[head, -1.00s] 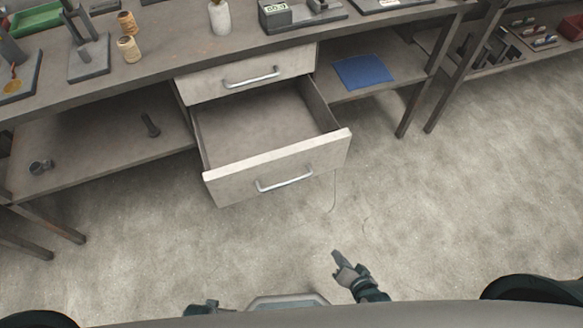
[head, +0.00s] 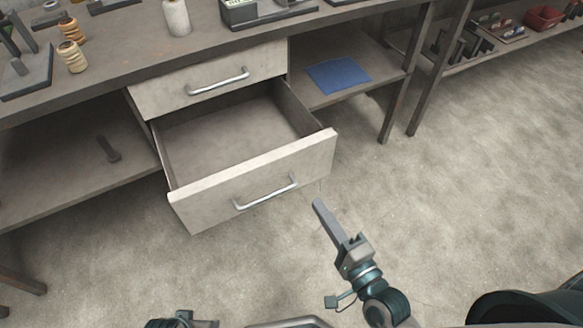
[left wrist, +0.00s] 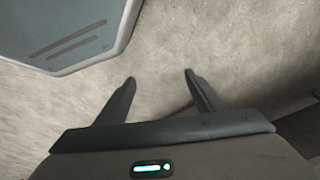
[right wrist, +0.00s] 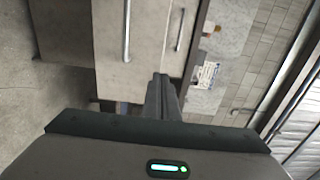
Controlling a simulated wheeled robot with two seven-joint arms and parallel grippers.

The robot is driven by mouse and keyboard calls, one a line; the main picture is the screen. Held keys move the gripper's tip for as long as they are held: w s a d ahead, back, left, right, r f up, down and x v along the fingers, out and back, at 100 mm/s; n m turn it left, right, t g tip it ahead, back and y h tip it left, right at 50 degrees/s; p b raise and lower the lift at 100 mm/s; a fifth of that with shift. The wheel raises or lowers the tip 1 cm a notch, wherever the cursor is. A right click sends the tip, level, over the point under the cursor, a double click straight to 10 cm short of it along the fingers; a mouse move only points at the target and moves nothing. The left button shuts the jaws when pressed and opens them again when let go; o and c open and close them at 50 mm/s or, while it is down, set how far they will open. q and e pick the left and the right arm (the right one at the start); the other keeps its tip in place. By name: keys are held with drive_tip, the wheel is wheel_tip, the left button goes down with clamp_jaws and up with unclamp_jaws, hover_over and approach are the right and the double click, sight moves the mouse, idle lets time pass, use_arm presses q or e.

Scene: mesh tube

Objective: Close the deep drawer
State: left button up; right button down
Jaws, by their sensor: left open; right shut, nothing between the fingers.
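The deep drawer (head: 312,163) is pulled out below a shallower top drawer and looks empty inside. Its pale front carries a silver bar handle (head: 266,193). My right gripper (head: 319,206) is shut and empty, in front of and just below the right end of the drawer front in the head view; I cannot tell whether it touches. In the right wrist view its fingers (right wrist: 161,80) point toward the drawer front (right wrist: 146,45). My left gripper (left wrist: 159,78) is open and empty over bare floor; only part of it shows at the head view's bottom edge.
The top drawer (head: 160,92) looks nearly shut. The bench top (head: 115,62) above holds a white bottle (head: 177,17) and wooden spools. A blue cloth (head: 338,75) lies on the shelf to the right. Bench legs (head: 394,108) stand right of the drawer. The floor in front is clear.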

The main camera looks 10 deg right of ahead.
drive_tip(key=shift+w, duration=0.1)
approach(287, 157)
drive_tip(key=x, duration=0.4)
drive_tip(key=shift+w+a+p, duration=0.2)
drive_tip(key=shift+w+p, duration=0.15)
drive_tip(key=shift+p, duration=0.05)
drive_tip(key=shift+x, duration=0.85)
use_arm(q)
drive_tip(key=shift+x, duration=1.2)
drive_tip(key=shift+s, duration=0.2)
